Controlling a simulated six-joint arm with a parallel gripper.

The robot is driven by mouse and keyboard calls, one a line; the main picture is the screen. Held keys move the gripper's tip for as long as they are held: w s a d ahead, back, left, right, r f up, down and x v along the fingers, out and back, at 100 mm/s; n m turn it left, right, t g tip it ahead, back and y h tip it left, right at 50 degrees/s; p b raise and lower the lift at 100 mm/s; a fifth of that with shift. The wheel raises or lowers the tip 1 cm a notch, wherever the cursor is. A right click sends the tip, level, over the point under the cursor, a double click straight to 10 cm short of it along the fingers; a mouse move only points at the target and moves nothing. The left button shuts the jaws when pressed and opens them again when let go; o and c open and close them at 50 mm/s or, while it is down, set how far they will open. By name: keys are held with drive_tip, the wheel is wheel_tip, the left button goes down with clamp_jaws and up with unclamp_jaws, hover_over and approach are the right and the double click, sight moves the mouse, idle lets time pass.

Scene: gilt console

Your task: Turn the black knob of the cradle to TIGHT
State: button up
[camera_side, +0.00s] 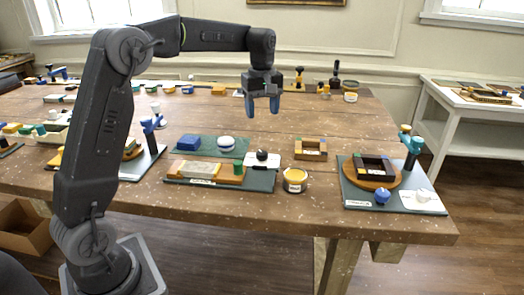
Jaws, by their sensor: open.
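A black knob (262,156) stands on the right part of a dark board (258,182) near the front of the table. A long pale block with orange-brown ends (198,170), which seems to lie in the cradle, and a green upright piece (238,169) are to the knob's left on the same board. The knob's pointer and any TIGHT mark are too small to read. My gripper (262,107) hangs above the table, pointing down, with its two blue-tipped fingers apart and nothing between them. It is well above the knob and not touching it.
A green mat (207,153) with a blue block (188,142) and a white-and-blue round piece (226,142) lies behind the board. A yellow-filled jar (295,181) and a wooden tray (311,155) stand to the right. Farther right is a board with a blue knob (382,196).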

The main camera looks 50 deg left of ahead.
sight(262, 152)
wheel_tip(262, 152, down, 13)
drive_tip(key=shift+f, duration=0.15)
idle(0.4)
drive_tip(key=c, duration=0.9)
